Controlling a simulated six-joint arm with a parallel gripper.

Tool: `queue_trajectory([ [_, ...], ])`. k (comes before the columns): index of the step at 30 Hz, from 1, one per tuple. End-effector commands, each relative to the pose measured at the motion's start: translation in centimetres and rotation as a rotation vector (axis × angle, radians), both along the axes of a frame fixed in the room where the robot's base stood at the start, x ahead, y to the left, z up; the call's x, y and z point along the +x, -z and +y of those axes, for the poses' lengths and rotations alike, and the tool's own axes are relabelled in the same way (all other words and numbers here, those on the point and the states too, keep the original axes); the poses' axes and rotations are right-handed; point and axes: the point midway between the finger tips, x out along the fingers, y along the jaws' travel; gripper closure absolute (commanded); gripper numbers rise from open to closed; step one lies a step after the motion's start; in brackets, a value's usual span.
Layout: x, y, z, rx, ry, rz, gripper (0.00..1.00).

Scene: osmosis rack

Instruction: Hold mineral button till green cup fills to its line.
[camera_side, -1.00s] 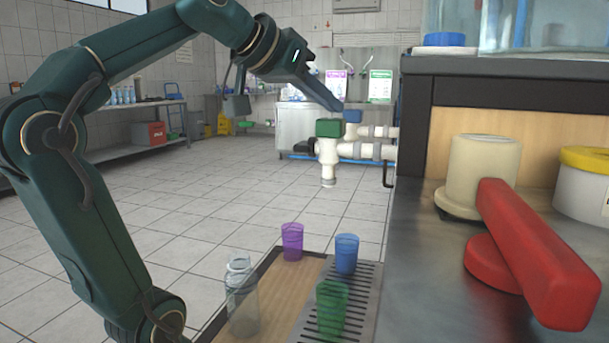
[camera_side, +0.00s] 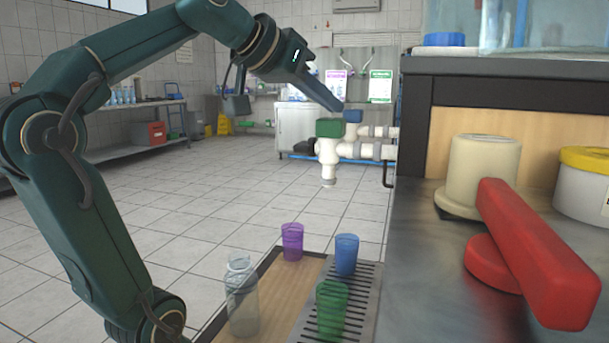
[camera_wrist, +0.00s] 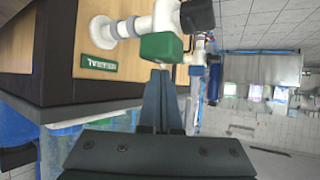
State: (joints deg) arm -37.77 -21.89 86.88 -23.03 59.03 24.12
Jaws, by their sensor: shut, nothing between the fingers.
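The green cup (camera_side: 332,310) stands upright on the slotted drip grate below the taps; I cannot make out its line or the level inside. A green button block (camera_side: 329,128) tops the nearest white tap, and it also shows in the wrist view (camera_wrist: 161,46). A blue block (camera_side: 352,116) tops the tap behind. My gripper (camera_side: 341,108) is shut and empty, its tips at the green block's upper edge; I cannot tell if they touch. The tips (camera_wrist: 163,70) also show in the wrist view. No stream shows below the white spout (camera_side: 328,182).
A blue cup (camera_side: 346,255) stands behind the green one, and a purple cup (camera_side: 292,242) and a clear bottle (camera_side: 241,297) are to the left on the wooden tray. The counter with a red valve handle (camera_side: 535,255) is at right. Left of the taps is open air.

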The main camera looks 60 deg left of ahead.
Motion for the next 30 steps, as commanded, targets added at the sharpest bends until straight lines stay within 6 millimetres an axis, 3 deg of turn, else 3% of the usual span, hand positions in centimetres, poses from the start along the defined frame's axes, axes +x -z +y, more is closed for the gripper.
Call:
queue_trajectory([
  [30,0.0,1.4,0.0,-0.001,0.001,0.002,1.0],
])
